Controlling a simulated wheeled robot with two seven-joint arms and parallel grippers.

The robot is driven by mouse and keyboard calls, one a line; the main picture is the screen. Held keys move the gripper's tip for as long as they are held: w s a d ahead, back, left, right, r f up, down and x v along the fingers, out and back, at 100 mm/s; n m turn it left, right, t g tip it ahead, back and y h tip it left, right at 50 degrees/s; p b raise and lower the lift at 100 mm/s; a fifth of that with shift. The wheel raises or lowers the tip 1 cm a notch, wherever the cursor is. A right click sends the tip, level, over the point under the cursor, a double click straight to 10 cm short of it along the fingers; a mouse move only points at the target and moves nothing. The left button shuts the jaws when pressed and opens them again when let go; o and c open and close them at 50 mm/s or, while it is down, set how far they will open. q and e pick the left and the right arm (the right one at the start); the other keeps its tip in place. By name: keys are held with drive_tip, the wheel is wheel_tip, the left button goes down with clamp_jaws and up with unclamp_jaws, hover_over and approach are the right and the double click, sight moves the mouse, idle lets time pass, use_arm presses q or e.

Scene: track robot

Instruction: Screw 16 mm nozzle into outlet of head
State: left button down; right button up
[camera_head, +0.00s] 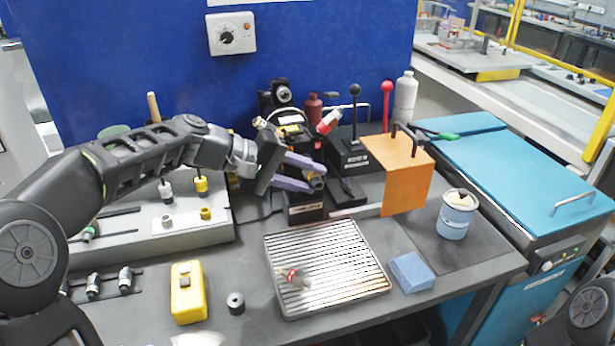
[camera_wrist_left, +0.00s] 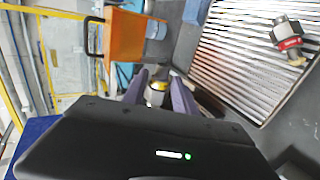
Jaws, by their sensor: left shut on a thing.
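My left gripper (camera_head: 312,178) is shut on a small fitting (camera_head: 317,183), dark and metallic with a yellow band. The fitting also shows between the purple fingers in the left wrist view (camera_wrist_left: 157,88). I take it for the nozzle; its size cannot be read. The gripper is in front of the black upright machine (camera_head: 307,205), at the back of the bench. The arm and fingers cover part of that machine. Which part is the head, and whether the fitting touches its outlet, I cannot tell. My right gripper is not in view.
A ribbed metal tray (camera_head: 345,252) holds a red-banded fitting (camera_head: 291,275). An orange panel (camera_head: 398,175) stands right of the machine. A grey rack (camera_head: 150,242) with several fittings is at left.

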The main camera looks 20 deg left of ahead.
use_arm(q)
drive_tip(key=shift+w+a+p, duration=0.4)
drive_tip(key=shift+w+a, duration=0.05)
drive_tip(key=shift+w, duration=0.3)
drive_tip(key=c, duration=0.9)
unclamp_jaws()
drive_tip(key=shift+a, duration=0.1)
drive_tip(key=b+v, duration=0.1)
drive_tip(key=v, duration=0.6)
drive_tip(key=shift+s+a+r, duration=0.15)
drive_tip(key=shift+s+a, duration=0.05)
drive_tip(key=shift+a, duration=0.1)
